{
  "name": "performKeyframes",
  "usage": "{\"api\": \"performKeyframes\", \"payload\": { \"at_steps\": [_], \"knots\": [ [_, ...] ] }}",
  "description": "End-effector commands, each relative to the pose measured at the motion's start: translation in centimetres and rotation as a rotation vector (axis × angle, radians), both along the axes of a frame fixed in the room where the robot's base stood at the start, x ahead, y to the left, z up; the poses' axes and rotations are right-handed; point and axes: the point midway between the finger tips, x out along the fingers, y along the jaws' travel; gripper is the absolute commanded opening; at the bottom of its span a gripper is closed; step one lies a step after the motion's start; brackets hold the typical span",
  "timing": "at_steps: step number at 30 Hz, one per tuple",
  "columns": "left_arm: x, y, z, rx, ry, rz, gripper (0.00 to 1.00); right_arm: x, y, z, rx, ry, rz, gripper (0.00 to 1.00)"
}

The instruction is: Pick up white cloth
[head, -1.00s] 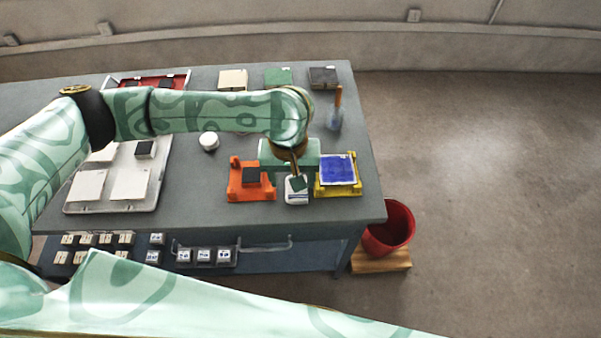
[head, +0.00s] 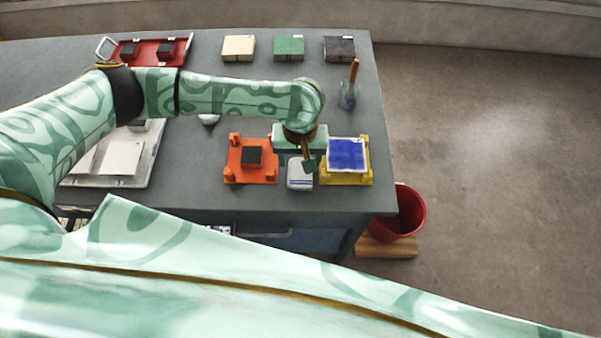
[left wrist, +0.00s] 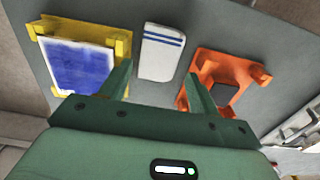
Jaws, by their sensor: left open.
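The white cloth (head: 300,178) is a small folded piece with blue stripes. It lies flat on the grey table between the orange holder and the yellow holder. It also shows in the left wrist view (left wrist: 161,54), ahead of my fingers and between them. My left gripper (head: 308,163) hangs over the cloth's far part in the head view. In the left wrist view the left gripper (left wrist: 157,85) has its green fingers wide apart with nothing between them. The gripper hides part of the cloth in the head view. My right gripper does not show.
The orange holder (head: 265,173) with a dark block (head: 252,155) stands left of the cloth. The yellow holder (head: 358,178) bears a blue tile (head: 346,155) on the right. A cup with a brush (head: 348,92) stands farther back. A red bucket (head: 411,212) is beyond the table's right edge.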

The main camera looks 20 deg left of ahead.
Motion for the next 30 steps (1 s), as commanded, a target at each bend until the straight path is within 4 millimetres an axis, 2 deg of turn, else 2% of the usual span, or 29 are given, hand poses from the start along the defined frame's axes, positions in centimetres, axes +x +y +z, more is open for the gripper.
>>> {"api": "performKeyframes", "payload": {
  "at_steps": [4,9,11,17,21,30],
  "knots": [
    [0.0,0.0,-1.7,0.0,0.002,0.0,0.62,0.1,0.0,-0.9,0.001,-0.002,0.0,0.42],
    [0.0,0.0,-4.7,0.002,0.005,0.0,0.62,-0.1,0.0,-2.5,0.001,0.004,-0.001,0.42],
    [0.0,0.0,-5.2,0.001,0.003,0.0,0.62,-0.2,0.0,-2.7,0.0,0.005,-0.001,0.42],
    [0.1,0.0,-5.1,0.001,0.0,-0.001,0.62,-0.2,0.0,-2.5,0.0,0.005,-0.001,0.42],
    [0.1,0.0,-5.1,0.001,0.0,-0.001,0.34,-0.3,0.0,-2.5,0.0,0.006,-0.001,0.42],
    [0.1,0.0,-4.9,0.001,0.0,-0.001,0.34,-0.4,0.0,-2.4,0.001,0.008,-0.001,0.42]
  ]
}}
